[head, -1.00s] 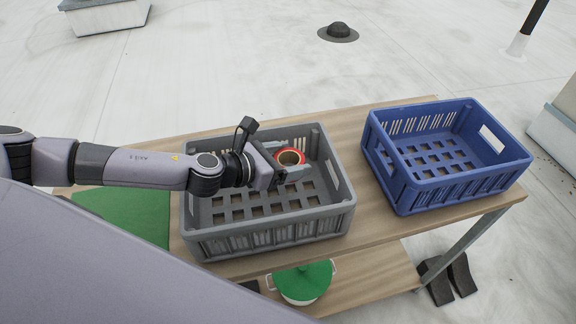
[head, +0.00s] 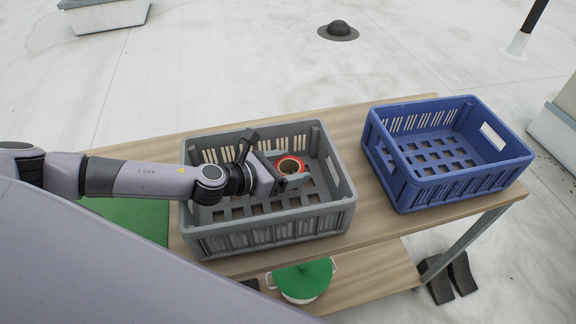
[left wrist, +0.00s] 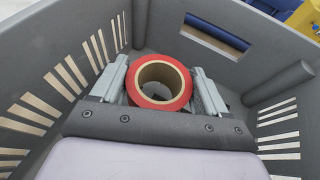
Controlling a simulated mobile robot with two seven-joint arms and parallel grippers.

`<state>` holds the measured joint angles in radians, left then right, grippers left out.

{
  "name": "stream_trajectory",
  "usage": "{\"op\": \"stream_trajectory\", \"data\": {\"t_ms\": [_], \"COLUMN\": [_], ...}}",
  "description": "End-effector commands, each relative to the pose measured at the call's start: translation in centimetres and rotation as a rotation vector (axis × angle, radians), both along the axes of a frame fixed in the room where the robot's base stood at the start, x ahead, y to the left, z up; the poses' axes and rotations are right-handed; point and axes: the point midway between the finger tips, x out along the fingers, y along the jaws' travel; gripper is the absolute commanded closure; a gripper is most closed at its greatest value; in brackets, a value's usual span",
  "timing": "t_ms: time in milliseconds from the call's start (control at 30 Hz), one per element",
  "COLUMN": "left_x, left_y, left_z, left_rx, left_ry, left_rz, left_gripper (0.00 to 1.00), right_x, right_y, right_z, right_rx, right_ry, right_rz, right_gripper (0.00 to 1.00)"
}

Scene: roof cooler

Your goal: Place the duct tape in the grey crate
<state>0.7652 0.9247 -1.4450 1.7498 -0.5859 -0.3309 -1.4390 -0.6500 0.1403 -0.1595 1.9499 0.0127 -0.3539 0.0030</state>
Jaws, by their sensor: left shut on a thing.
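The duct tape is a red roll (head: 279,164) with a tan core, in my left gripper (head: 291,172). In the head view it is over the right part of the grey crate (head: 270,226). In the left wrist view the red roll (left wrist: 187,90) sits between the two fingers, with the crate's grey walls (left wrist: 215,55) around it. My left gripper is shut on the roll. It is inside the crate's outline and appears below the rim; whether the roll touches the crate floor I cannot tell. My right gripper is not in view.
An empty blue crate (head: 455,185) stands to the right on the same wooden table (head: 350,125). A green mat (head: 135,222) lies left of the grey crate. A pot with a green lid (head: 302,278) is on the lower shelf.

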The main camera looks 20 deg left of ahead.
Motion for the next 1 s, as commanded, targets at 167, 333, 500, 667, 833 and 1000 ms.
{"op": "stream_trajectory", "data": {"t_ms": [167,333,500,667,833,1000], "left_x": [-0.1,-0.1,-0.1,-1.3,-3.6,-5.9], "left_y": [0.0,0.0,0.0,0.9,2.4,3.8], "left_z": [-0.1,-0.2,0.7,1.5,2.7,3.7], "left_rx": [0.001,0.001,0.001,0.004,0.003,0.004], "left_ry": [0.003,0.004,0.003,0.005,0.005,0.004], "left_rz": [0.0,-0.001,-0.001,0.002,0.002,0.003], "left_gripper": [0.0,0.0,0.0,0.0,0.0,0.0], "right_x": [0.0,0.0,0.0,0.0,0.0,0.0], "right_y": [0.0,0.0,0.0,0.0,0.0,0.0], "right_z": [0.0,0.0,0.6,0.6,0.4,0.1], "right_rx": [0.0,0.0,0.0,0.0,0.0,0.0], "right_ry": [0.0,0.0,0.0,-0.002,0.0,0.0], "right_rz": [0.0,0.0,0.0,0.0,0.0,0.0], "right_gripper": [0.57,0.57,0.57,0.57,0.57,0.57]}}
